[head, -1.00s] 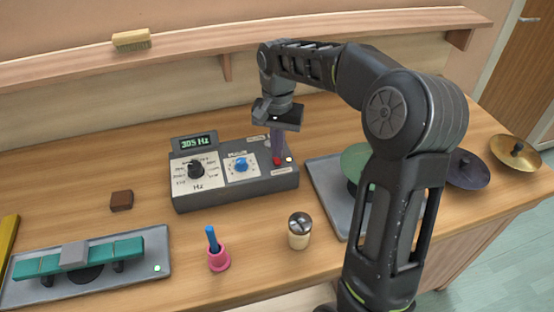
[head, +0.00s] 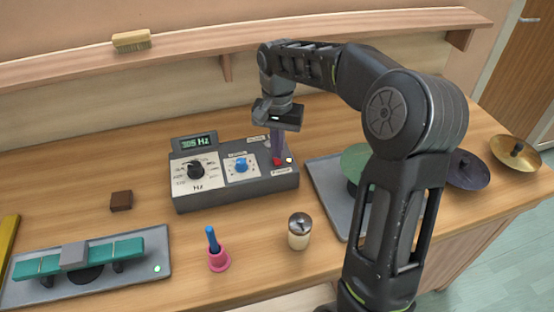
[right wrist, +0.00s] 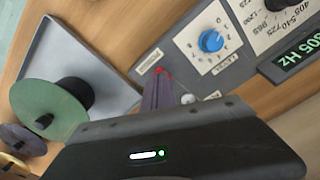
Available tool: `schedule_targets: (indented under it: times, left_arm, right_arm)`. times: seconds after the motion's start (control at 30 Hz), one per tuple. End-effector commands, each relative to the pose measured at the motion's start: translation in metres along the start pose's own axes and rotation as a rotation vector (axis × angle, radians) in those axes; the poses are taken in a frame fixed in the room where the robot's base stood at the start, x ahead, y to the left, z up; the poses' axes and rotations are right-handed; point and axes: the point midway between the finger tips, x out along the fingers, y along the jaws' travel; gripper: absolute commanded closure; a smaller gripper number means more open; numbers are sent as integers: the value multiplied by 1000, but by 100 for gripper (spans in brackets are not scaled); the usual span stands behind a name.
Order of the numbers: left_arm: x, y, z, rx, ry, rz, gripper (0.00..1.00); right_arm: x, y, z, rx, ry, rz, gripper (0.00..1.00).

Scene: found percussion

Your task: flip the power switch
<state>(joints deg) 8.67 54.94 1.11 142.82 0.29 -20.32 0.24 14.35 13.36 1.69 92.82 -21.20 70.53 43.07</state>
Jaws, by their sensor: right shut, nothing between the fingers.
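The grey signal box (head: 235,195) stands on the table, with a lit display (head: 195,142) reading 305 Hz, a black Hz knob (head: 195,170) and a blue level knob (head: 241,165). A red power switch (head: 277,161) sits at its right end and also shows in the right wrist view (right wrist: 164,71). My right gripper (head: 277,156) is shut and empty, pointing down with its fingertips at the red switch. In the right wrist view the fingertips (right wrist: 160,82) overlap the switch's edge, so contact and its exact tilt are hard to tell. My left gripper is out of view.
A grey tray (head: 327,189) with a green disc (head: 355,158) lies right of the box, partly behind my right arm. A pink cup (head: 219,262), a cream shaker (head: 299,240) and a brown block (head: 121,201) stand in front and left. A shelf (head: 180,54) runs behind.

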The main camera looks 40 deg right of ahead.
Motion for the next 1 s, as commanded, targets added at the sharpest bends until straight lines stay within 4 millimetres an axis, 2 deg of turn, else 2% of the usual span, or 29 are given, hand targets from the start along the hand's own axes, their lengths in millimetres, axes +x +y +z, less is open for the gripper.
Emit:
schedule_targets:
  times: [1.0]
  left_arm:
    - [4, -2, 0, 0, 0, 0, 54]
  right_arm:
    - [6, 0, 0, 0, 0, 0, 100]
